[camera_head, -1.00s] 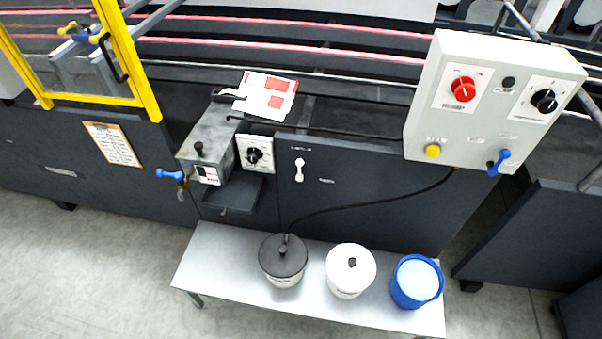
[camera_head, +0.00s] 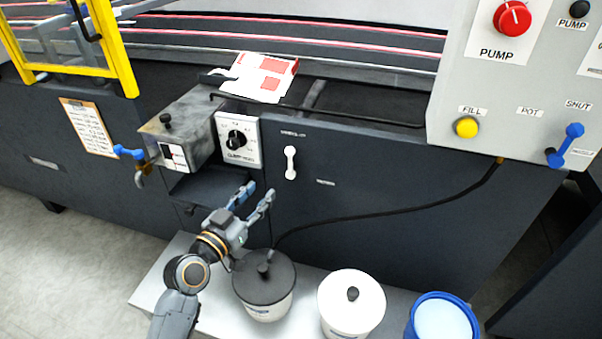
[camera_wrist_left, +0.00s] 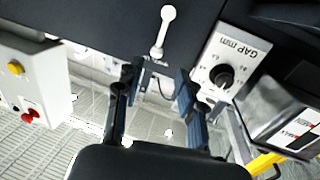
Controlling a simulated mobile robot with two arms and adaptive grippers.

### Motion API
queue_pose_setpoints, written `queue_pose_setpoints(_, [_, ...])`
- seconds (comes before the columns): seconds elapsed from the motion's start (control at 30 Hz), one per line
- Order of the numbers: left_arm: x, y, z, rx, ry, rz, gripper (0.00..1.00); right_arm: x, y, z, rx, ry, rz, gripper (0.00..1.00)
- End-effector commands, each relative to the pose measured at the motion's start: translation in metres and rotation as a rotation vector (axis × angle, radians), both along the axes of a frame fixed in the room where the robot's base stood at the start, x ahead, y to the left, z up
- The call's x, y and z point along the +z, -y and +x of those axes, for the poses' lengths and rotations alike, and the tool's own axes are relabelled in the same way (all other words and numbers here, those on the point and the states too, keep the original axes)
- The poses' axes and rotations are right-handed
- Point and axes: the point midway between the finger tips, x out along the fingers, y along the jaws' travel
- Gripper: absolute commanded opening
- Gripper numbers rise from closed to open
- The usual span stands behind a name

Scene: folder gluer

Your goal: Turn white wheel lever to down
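The white wheel lever (camera_head: 290,162) is a small white handle with rounded ends, on the dark front panel right of the white knob plate. It stands about vertical in the head view. It also shows at the top of the left wrist view (camera_wrist_left: 163,32). My left gripper (camera_head: 257,196) is open and empty, below and left of the lever and apart from it. In the left wrist view its two fingers (camera_wrist_left: 158,76) are spread, with the lever beyond the gap between them. My right gripper is not in view.
The knob plate (camera_head: 238,139) and grey glue box (camera_head: 185,135) are left of the lever. A low bench (camera_head: 150,290) holds a dark-lidded pot (camera_head: 265,285), a white pot (camera_head: 350,305) and a blue bucket (camera_head: 440,318). A black hose (camera_head: 400,214) crosses the panel. A control box (camera_head: 510,100) is at right.

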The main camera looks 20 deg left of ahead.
Motion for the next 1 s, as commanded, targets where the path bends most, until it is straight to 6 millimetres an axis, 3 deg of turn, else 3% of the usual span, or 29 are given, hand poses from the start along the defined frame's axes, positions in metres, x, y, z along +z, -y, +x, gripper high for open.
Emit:
queue_pose_setpoints(0.17, [0.005, 0.004, 0.016, 0.000, 0.010, -0.002, 0.39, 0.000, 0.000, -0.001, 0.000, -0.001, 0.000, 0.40])
queue_pose_setpoints(0.7, [0.003, 0.028, 0.117, 0.000, 0.006, -0.002, 0.39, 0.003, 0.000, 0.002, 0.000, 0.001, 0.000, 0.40])
queue_pose_setpoints(1.0, [0.003, 0.032, 0.133, -0.001, 0.004, 0.000, 0.39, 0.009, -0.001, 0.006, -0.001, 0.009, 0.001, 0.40])
